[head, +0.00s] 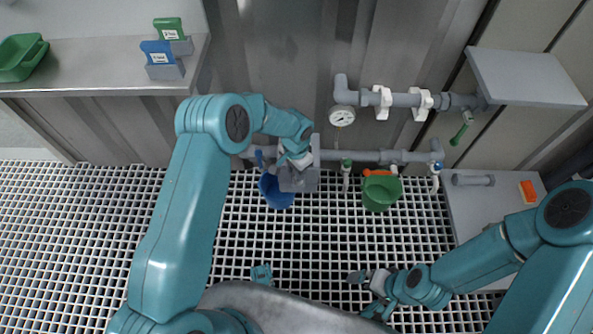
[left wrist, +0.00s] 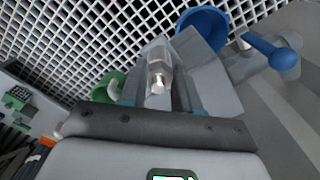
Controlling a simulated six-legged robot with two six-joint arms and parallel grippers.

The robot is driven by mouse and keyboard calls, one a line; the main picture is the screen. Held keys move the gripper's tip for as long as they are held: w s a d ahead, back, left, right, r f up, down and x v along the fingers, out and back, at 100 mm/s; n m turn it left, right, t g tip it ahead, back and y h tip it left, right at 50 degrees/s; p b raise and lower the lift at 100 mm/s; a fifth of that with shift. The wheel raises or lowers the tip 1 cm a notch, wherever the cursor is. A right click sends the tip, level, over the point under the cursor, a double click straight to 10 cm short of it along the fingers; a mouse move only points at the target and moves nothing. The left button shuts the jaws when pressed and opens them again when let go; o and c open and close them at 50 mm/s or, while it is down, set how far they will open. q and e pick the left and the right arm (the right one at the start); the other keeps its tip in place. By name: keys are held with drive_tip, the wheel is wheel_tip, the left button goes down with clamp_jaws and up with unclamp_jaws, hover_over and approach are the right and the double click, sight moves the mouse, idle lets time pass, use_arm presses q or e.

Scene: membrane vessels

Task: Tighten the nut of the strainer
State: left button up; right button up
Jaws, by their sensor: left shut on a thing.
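My left gripper (head: 298,180) is at the lower grey pipe, above and beside the blue bucket. Its body hides most of the strainer in the head view. In the left wrist view, my left gripper (left wrist: 160,85) has its grey jaws on both sides of a small silver and whitish faceted piece, which looks like the strainer's nut (left wrist: 159,72). The jaws are shut on it. How tight the nut is cannot be seen. My right gripper (head: 366,290) is low over the grating, away from the pipes; its jaw opening is not clear.
The blue bucket (head: 275,192) and green bucket (head: 381,192) stand below the lower pipe (head: 350,155). A blue valve handle (left wrist: 270,52) is close to the left gripper. A bench (head: 470,207) stands right. The middle grating is clear.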

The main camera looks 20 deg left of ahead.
use_arm(q)
drive_tip(key=shift+w+m, duration=0.1)
drive_tip(key=shift+m, duration=1)
drive_tip(key=o, duration=1.1)
drive_tip(key=shift+c, duration=0.2)
wheel_tip(320, 180, up, 16)
drive_tip(key=p, duration=0.4)
drive_tip(key=shift+r, duration=0.25)
drive_tip(key=shift+f, duration=0.1)
